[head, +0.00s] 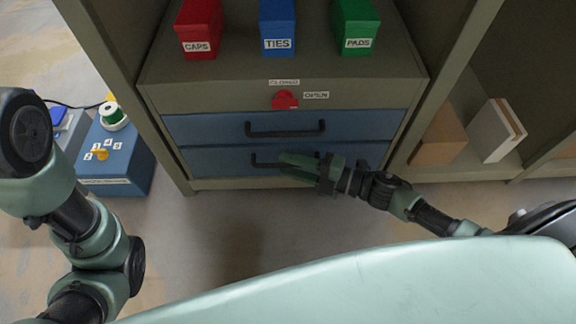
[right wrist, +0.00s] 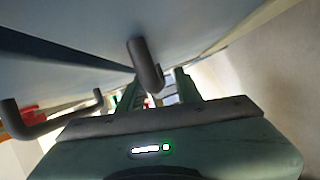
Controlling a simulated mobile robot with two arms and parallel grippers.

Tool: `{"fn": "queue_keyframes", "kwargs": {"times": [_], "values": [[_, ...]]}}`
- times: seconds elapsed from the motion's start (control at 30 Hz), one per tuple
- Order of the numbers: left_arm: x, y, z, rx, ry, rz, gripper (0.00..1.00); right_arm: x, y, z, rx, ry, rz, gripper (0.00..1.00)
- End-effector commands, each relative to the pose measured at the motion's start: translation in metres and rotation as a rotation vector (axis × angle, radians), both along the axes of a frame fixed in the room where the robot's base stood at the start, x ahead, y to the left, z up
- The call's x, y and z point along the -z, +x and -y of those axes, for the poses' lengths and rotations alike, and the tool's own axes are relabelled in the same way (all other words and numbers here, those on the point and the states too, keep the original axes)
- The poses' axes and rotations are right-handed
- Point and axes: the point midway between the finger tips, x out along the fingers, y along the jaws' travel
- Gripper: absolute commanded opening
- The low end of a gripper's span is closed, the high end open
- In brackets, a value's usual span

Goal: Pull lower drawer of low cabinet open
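The low cabinet has two blue drawers. The lower drawer (head: 218,161) is closed, its front flush below the upper drawer (head: 205,127). Its dark bar handle (head: 262,163) shows at the left end; my right gripper covers the rest. My right gripper (head: 287,167) is at this handle, coming in from the right. In the right wrist view its two fingers (right wrist: 158,92) stand apart, with the lower handle (right wrist: 146,65) reaching in between them and a gap beside it. The upper drawer's handle (head: 285,129) is free. My left gripper is out of view.
Red, blue and green labelled boxes (head: 277,25) stand on the cabinet top. A red knob (head: 285,99) sits above the drawers. A blue box (head: 115,160) stands on the floor at left. Cardboard boxes (head: 440,135) are on the right shelf. Floor before the drawers is clear.

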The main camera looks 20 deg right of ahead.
Motion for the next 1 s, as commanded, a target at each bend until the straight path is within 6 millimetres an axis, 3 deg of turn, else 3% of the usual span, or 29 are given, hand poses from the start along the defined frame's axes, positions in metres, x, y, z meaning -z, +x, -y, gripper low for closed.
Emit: {"fn": "queue_keyframes", "kwargs": {"times": [0.33, 0.37, 0.47, 0.5, 1.0], "values": [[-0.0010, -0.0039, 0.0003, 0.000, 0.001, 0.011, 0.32, -0.0002, 0.0044, -0.0057, 0.000, -0.001, 0.001, 0.34], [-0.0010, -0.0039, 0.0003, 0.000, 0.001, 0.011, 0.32, -0.0002, 0.0044, -0.0057, 0.000, 0.000, 0.000, 0.32], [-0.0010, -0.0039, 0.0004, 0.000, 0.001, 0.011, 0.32, -0.0002, 0.0043, -0.0056, 0.000, 0.000, 0.000, 0.04], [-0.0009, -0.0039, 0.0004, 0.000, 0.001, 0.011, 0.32, -0.0001, 0.0043, -0.0056, 0.000, 0.000, 0.000, 0.00], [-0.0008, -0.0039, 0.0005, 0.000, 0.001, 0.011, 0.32, 0.0001, 0.0040, -0.0054, 0.000, 0.000, 0.000, 0.00]]}}
